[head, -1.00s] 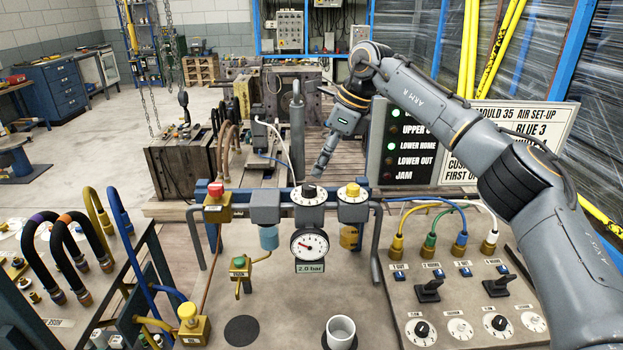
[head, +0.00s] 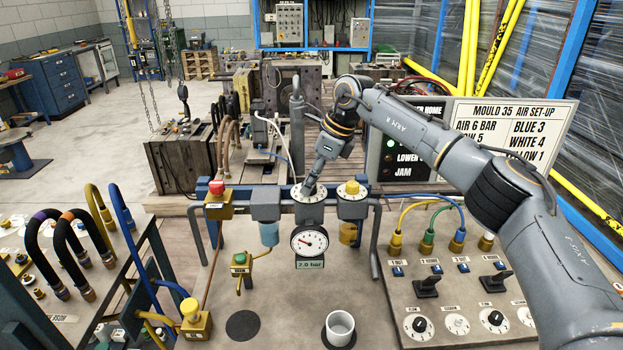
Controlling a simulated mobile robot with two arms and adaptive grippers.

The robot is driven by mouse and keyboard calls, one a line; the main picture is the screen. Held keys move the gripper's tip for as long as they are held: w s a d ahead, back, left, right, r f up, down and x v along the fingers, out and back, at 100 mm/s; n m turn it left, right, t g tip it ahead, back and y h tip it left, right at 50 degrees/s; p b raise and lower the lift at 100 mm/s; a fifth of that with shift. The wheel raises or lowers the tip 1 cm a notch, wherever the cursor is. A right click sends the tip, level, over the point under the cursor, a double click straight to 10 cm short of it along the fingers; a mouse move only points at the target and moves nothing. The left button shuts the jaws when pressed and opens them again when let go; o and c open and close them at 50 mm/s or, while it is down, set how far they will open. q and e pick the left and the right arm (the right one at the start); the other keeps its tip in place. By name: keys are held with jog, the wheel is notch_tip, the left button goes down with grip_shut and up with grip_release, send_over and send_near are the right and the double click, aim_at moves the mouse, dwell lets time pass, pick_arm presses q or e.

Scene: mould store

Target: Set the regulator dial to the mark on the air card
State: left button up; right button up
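The regulator dial (head: 309,198) is a white scaled ring on the air unit at the centre of the bench; its black knob is hidden behind my gripper. My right gripper (head: 310,186) points down at the dial, its tips at the knob. Whether the fingers are closed on the knob cannot be made out. The pressure gauge (head: 309,241) below has a red needle, and its green label (head: 310,265) reads 2.0 bar. The air card (head: 512,125) at the right is headed MOULD 35 AIR SET-UP and reads AIR 6 BAR; my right arm covers its lower part. My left gripper is out of view.
A red button (head: 216,187) stands left of the dial and a yellow-knobbed unit (head: 352,189) close right. A lamp board (head: 412,150) is partly behind my arm. A white cup (head: 340,328) stands at the front. Coloured hoses and switches lie at the right.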

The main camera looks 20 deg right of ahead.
jog(key=shift+c, duration=0.4)
